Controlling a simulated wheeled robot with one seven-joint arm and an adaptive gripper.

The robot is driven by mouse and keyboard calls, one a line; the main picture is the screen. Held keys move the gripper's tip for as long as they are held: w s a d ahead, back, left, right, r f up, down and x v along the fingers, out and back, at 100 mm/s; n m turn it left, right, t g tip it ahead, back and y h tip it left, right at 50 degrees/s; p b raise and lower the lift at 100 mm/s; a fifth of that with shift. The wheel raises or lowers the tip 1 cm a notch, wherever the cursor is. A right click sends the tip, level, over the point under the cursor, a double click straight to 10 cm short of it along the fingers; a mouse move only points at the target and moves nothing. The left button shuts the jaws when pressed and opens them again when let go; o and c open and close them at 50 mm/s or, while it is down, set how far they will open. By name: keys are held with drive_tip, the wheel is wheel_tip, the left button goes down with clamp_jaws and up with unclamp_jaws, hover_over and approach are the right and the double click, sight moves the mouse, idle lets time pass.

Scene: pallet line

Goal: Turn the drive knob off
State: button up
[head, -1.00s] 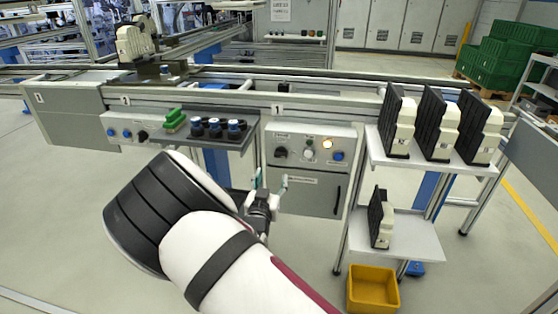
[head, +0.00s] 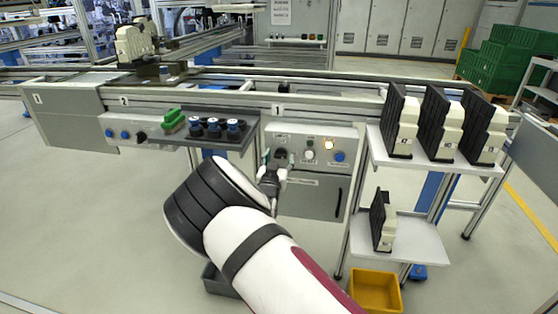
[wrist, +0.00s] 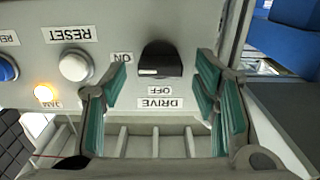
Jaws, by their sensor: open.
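The black drive knob (wrist: 161,60) is on the grey control panel, between the ON label (wrist: 122,57) at its left and the OFF label (wrist: 165,90) below it in the upside-down wrist view. A short white mark shows on the knob's left part, on the ON side. My gripper (wrist: 162,72) is open, with one teal-padded finger on each side of the knob and gaps between. In the head view my gripper (head: 272,168) is just in front of the panel, at the knob (head: 281,154), which it partly hides.
Beside the knob are the white reset button (wrist: 75,66), a lit amber jam lamp (wrist: 43,92) and a blue button (head: 340,156). A shelf with several parts (head: 380,150) stands at right. A holder of blue-topped items (head: 214,139) juts out at left.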

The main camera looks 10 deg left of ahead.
drive_tip(key=shift+c, duration=0.2)
drive_tip(key=c, duration=1.1)
drive_tip(key=n+b, duration=0.1)
drive_tip(key=n, duration=0.3)
drive_tip(key=shift+a+n+b, duration=0.1)
drive_tip(key=shift+n+b, duration=0.2)
drive_tip(key=shift+n, duration=0.1)
drive_tip(key=n, duration=0.4)
drive_tip(key=shift+n+b, duration=0.3)
drive_tip(key=shift+b, duration=0.05)
drive_tip(key=n, duration=0.4)
drive_tip(key=shift+a+f+n, duration=0.1)
drive_tip(key=shift+f+n, duration=0.05)
drive_tip(key=shift+n, duration=0.15)
drive_tip(key=shift+n+b, duration=0.55)
drive_tip(key=shift+n, duration=1.45)
